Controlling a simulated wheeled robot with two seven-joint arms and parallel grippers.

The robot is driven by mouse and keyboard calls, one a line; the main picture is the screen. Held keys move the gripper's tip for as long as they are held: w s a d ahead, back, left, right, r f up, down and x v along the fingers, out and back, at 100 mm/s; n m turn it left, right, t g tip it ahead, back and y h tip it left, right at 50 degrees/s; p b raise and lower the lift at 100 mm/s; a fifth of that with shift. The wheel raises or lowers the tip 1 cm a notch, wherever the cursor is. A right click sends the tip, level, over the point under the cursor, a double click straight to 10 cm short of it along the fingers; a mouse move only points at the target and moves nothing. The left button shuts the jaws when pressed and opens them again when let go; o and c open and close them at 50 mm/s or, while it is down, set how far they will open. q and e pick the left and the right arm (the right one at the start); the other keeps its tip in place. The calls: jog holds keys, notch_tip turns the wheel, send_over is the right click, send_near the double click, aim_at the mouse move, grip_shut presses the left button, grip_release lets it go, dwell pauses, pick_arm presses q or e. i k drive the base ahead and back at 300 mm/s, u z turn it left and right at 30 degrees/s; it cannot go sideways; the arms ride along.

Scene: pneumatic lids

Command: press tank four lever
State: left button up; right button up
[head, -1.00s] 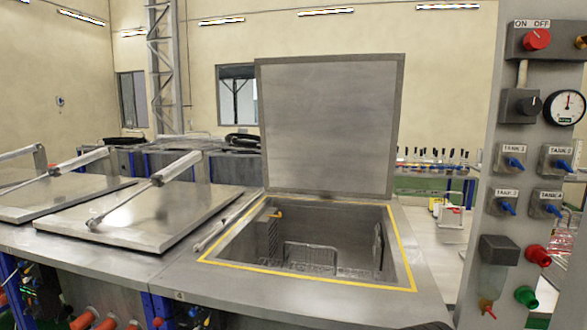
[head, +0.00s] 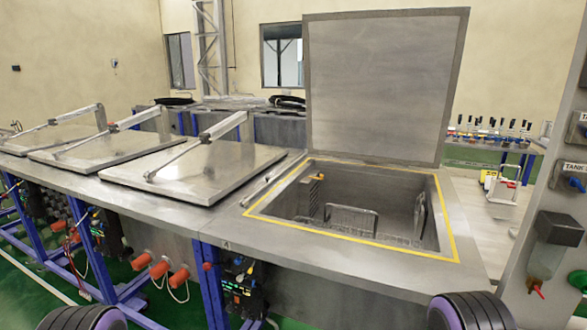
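The tank marked 4 (head: 462,257) stands with its lid (head: 385,90) raised upright, showing a wire basket (head: 350,219) inside a yellow-lined opening. The control panel (head: 541,190) is cut off by the right edge. A blue lever (head: 576,184) shows on it under a partly cut label reading "TANK", its number not readable. Another blue lever (head: 583,117) is above it at the edge. The lower right lever of the panel, seen earlier, is outside the view. Neither gripper is in view; only dark rounded parts of mine show at the bottom edge.
Three closed tank lids (head: 195,168) with arms line the counter to the left. Orange pipe ends (head: 160,268) and blue frame legs (head: 212,285) are below. A grey box with a clear bowl (head: 553,238) hangs low on the panel. Green floor (head: 30,295) is open at lower left.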

aim_at(207, 266)
jog(key=k, duration=0.65)
jog(key=u, duration=0.35)
jog(key=i, duration=0.45)
jog(key=u, duration=0.5)
jog(key=i, duration=0.95)
jog(key=z, duration=0.65)
jog(key=i, duration=0.5)
jog(key=z, duration=0.4)
